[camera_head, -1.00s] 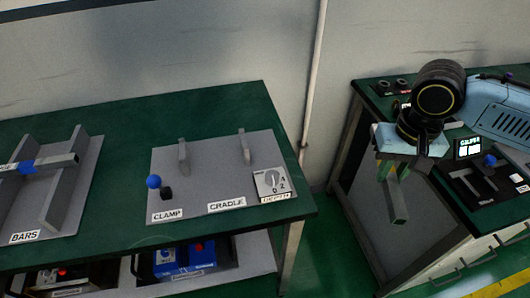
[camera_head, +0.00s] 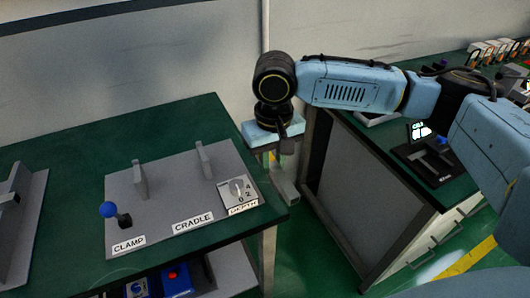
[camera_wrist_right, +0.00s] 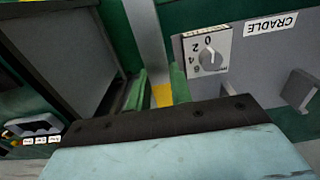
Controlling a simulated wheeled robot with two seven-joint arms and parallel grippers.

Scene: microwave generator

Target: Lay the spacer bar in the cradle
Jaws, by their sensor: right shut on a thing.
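The cradle (camera_head: 204,160) is a grey plate with two upright posts on the green table, in the head view; its label and a post also show in the wrist view (camera_wrist_right: 299,88). A blue-knobbed clamp lever (camera_head: 108,210) stands at its left front and a depth dial (camera_head: 237,189) at its right. My right gripper (camera_head: 277,153) is shut on the grey spacer bar (camera_head: 286,188), which hangs down just beyond the table's right edge. In the wrist view, the bar (camera_wrist_right: 149,40) runs between the green fingers (camera_wrist_right: 158,90). My left gripper is out of view.
The bars rack (camera_head: 18,215) is cut off at the left edge. A second bench (camera_head: 375,210) with a device (camera_head: 432,152) stands to the right, across a gap of green floor. Blue boxes (camera_head: 172,280) sit on a shelf under the table.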

